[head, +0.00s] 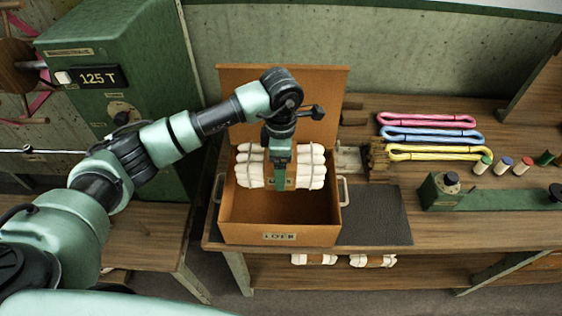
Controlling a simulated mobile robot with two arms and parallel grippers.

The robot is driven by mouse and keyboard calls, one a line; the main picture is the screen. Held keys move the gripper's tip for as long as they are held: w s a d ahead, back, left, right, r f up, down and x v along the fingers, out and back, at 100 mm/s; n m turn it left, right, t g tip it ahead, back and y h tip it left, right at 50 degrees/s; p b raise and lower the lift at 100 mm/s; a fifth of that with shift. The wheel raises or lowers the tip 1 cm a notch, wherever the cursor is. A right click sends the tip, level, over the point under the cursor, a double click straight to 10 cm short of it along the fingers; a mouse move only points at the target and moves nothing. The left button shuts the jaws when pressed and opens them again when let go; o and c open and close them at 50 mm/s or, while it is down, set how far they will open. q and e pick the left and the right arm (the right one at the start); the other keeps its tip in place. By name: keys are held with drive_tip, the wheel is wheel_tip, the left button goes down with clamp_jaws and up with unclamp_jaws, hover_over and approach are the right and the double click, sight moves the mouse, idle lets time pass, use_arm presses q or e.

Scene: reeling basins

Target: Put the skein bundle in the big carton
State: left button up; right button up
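The big carton (280,236) is an open brown box with its lid flap raised at the back and a label on its front. It stands on the left end of the wooden bench. The skein bundle (248,173), several white hanks tied together, is within the carton's opening, toward the back. My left gripper (280,178) points straight down at the bundle's middle, with a green finger across its near face; it looks shut on it. The far finger is hidden. Whether the bundle touches the carton floor cannot be told. My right gripper is out of view.
Pink, blue and yellow skeins (432,135) lie on the bench at the right, with coloured spools (504,165) beside them. A dark mat (385,217) lies right of the carton. A green cabinet (120,85) stands at the left. White bundles (372,261) lie on the lower shelf.

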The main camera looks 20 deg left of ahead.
use_arm(q)
drive_tip(key=shift+f+b, duration=2)
drive_tip(key=shift+f, duration=2.3)
drive_tip(key=shift+f+b, duration=2.1)
drive_tip(key=shift+f, duration=0.1)
drive_tip(key=o, duration=1.9)
drive_tip(key=shift+f, duration=0.1)
